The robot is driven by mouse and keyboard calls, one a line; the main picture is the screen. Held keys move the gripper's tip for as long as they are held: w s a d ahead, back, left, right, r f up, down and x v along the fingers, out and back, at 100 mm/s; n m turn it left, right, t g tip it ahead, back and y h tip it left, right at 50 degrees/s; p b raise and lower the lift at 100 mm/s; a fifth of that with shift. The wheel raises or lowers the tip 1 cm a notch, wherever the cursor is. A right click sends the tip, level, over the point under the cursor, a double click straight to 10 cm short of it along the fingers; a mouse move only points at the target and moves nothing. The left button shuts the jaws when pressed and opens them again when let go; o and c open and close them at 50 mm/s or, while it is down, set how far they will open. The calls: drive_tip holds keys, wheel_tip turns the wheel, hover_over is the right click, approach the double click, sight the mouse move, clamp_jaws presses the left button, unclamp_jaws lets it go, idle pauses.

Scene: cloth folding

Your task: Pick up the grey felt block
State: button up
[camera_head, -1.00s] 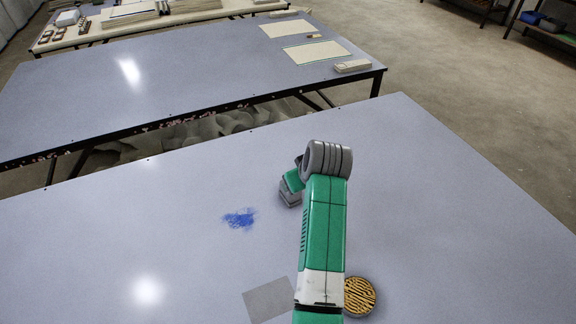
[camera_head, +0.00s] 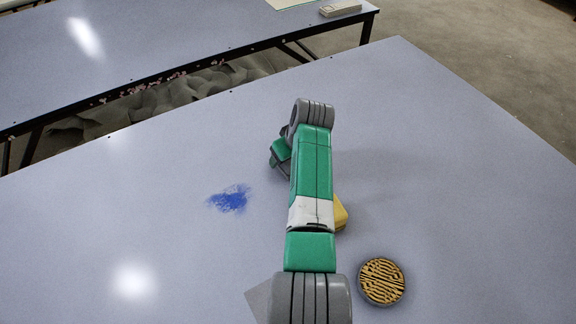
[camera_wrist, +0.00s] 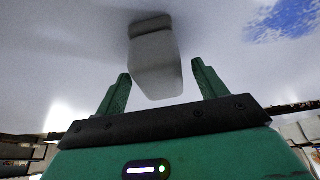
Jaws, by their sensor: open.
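A pale grey block (camera_wrist: 155,62) with a darker grey far end shows in the wrist view; it looks like the grey felt block. My gripper (camera_wrist: 161,72) is open, with one green finger on either side of the block's near end. Gaps show between the fingers and the block, and I cannot tell whether the near end is within the jaws or beyond them. In the head view my own arm hides the fingertips, and I cannot make out the block there.
The blue-grey table (camera_head: 470,200) has a blue smudge (camera_head: 229,199) left of my arm. A yellow object (camera_head: 340,212) is partly hidden behind the arm. A round patterned disc (camera_head: 381,281) lies to the right. A grey flat patch (camera_head: 258,302) is partly covered.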

drive_tip(key=shift+b+x, duration=0.35)
drive_tip(key=shift+x, duration=0.7)
drive_tip(key=shift+r, duration=0.1)
drive_tip(key=c, duration=1.1)
wheel_tip(320, 180, up, 10)
drive_tip(key=p, duration=0.5)
drive_tip(key=shift+o, duration=0.7)
